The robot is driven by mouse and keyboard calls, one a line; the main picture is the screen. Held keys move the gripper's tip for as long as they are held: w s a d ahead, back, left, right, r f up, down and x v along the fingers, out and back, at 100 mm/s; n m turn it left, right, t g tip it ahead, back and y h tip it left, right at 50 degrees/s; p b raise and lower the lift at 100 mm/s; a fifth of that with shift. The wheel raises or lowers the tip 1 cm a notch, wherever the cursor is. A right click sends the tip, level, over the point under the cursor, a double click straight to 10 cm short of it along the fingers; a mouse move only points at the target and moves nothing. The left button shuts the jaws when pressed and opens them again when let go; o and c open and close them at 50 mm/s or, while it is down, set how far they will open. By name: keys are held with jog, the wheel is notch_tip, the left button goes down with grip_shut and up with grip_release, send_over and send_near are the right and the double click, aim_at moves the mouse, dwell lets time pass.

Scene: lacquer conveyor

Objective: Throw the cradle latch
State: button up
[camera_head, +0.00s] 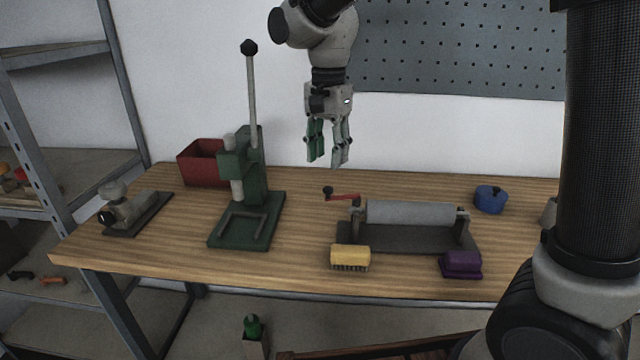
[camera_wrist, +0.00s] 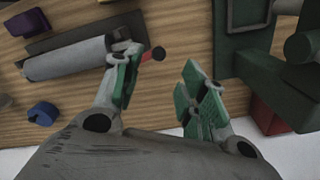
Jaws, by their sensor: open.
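A grey roller (camera_head: 412,213) lies in a dark cradle (camera_head: 400,240) at the middle right of the table. A red lever (camera_head: 345,197) with a black knob sticks out at the cradle's left end. I cannot tell whether this lever is the latch. My gripper (camera_head: 325,160) hangs open and empty above the table, behind and above the lever. In the wrist view my gripper (camera_wrist: 162,78) has its green-padded fingers apart. There the roller (camera_wrist: 68,58) is at the left, and the red lever (camera_wrist: 147,56) shows beside one finger, partly hidden by it.
A green press (camera_head: 248,195) with a tall lever stands left of the cradle, a red bin (camera_head: 200,163) behind it. A yellow brush (camera_head: 350,257) and purple block (camera_head: 461,264) sit at the cradle's front. A blue pot (camera_head: 490,198) is right. A grey device (camera_head: 130,210) is far left.

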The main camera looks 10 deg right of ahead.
aim_at(328, 188)
notch_tip(328, 188, down, 8)
jog(key=shift+d+r, duration=0.1)
jog(key=shift+r, duration=0.05)
dwell(0.3)
grip_shut()
